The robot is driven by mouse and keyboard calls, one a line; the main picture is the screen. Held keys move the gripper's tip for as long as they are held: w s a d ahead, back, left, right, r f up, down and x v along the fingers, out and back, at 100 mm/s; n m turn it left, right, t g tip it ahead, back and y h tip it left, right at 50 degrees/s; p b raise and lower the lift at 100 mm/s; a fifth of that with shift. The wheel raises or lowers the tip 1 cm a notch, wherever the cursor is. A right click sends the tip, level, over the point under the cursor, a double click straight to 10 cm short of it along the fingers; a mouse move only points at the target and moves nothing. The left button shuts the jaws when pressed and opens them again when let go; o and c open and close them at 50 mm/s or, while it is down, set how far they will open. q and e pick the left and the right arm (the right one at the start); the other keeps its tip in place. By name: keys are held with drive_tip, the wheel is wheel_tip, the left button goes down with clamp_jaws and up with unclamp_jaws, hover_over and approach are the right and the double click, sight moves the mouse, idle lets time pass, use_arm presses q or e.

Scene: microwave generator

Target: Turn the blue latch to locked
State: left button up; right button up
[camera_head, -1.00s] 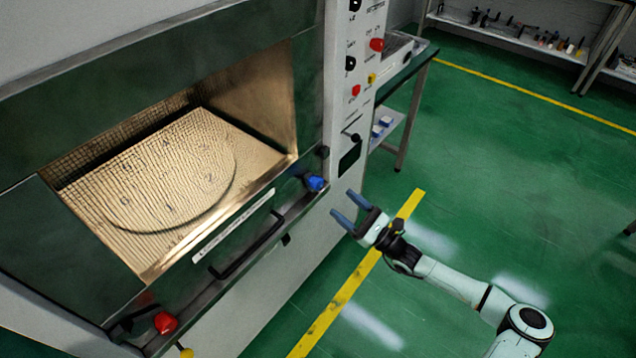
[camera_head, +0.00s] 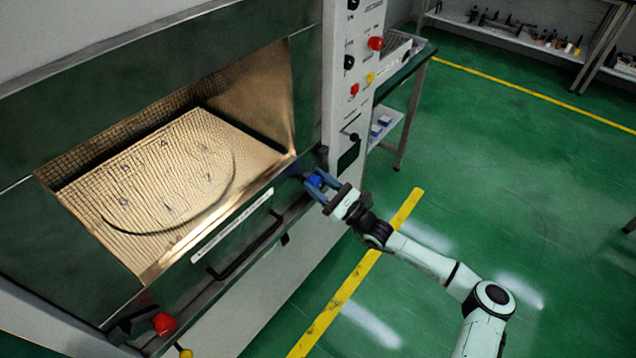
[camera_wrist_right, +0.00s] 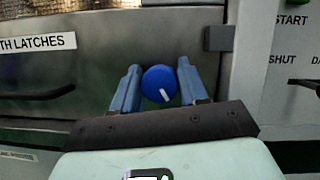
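The blue latch (camera_head: 316,181) is a round blue knob at the right end of the microwave generator's front ledge. In the right wrist view the blue latch (camera_wrist_right: 159,84) shows a white mark pointing down and slightly right. My right gripper (camera_head: 315,186) is at the latch with one finger on each side. In the right wrist view the fingers of my right gripper (camera_wrist_right: 158,88) are apart, with a gap to the left of the knob and a smaller one to its right. My left gripper is not in view.
A red latch (camera_head: 164,323) sits at the ledge's left end. A black handle (camera_head: 247,247) runs along the front between the latches. A control panel (camera_head: 355,70) with knobs and buttons rises behind the blue latch. The green floor at right is clear.

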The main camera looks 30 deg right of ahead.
drive_tip(key=c, duration=0.3)
drive_tip(key=shift+n, duration=0.3)
drive_tip(key=n+g+y+p, duration=0.1)
drive_tip(key=n, duration=0.1)
drive_tip(key=n+g+y+p, duration=0.1)
drive_tip(key=n, duration=0.2)
drive_tip(key=shift+a+y, duration=0.1)
drive_tip(key=shift+y, duration=0.2)
drive_tip(key=n+g, duration=0.1)
drive_tip(key=n, duration=0.2)
drive_tip(key=n+g+y, duration=0.1)
drive_tip(key=n, duration=0.2)
drive_tip(key=shift+p, duration=0.4)
drive_tip(key=shift+c, duration=0.2)
drive_tip(key=n+g, duration=0.2)
drive_tip(key=n, duration=0.3)
drive_tip(key=shift+f, duration=0.15)
drive_tip(key=shift+s+n+g+h+b, duration=0.1)
drive_tip(key=shift+n+g+h+b, duration=0.3)
drive_tip(key=shift+n, duration=0.8)
drive_tip(key=shift+n+g+h+b, duration=0.2)
drive_tip(key=shift+n+g+b, duration=0.3)
drive_tip(key=shift+n, duration=0.7)
